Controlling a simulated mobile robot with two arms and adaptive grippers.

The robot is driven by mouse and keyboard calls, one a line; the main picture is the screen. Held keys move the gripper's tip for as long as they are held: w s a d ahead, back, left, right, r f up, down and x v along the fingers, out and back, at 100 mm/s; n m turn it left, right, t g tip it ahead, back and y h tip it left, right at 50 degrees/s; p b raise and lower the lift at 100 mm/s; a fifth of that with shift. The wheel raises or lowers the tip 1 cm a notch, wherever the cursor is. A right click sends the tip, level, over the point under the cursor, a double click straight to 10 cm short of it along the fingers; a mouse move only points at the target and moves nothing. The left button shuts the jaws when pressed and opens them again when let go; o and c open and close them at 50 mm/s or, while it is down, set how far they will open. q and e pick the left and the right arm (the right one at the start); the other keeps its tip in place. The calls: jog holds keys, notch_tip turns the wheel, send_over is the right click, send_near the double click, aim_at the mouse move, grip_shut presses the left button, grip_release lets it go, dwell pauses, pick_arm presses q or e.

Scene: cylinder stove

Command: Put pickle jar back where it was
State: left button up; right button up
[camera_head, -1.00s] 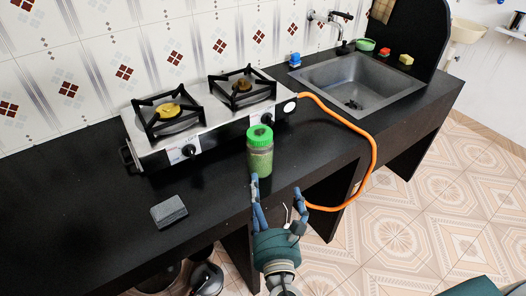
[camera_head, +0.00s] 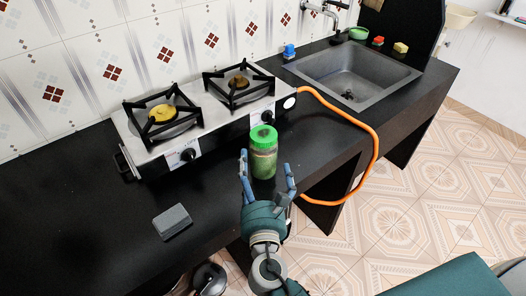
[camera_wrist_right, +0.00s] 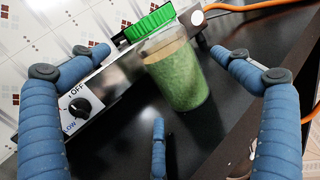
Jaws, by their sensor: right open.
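The pickle jar (camera_head: 263,160), green inside with a bright green lid, stands upright on the black counter (camera_head: 110,205) in front of the stove. My right gripper (camera_head: 268,180) is open, its blue fingers at the near side of the jar, one to the left and one to the right. In the right wrist view the jar (camera_wrist_right: 180,75) shows between the spread fingers, with space on both sides; I see no contact. My left gripper is not in view.
A two-burner stove (camera_head: 195,130) stands behind the jar. An orange hose (camera_head: 375,145) curves over the counter edge at right. A grey block (camera_head: 172,221) lies at the front left. A sink (camera_head: 350,75) is at the back right.

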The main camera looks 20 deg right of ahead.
aim_at(259, 161)
jog(key=shift+x, duration=0.75)
jog(key=x, duration=0.4)
jog(key=shift+w+d+r, duration=0.1)
jog(key=shift+w, duration=0.5)
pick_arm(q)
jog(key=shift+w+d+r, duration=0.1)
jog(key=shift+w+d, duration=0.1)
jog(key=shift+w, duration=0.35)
pick_arm(e)
jog(key=shift+s, duration=0.1)
jog(key=shift+c, duration=0.5)
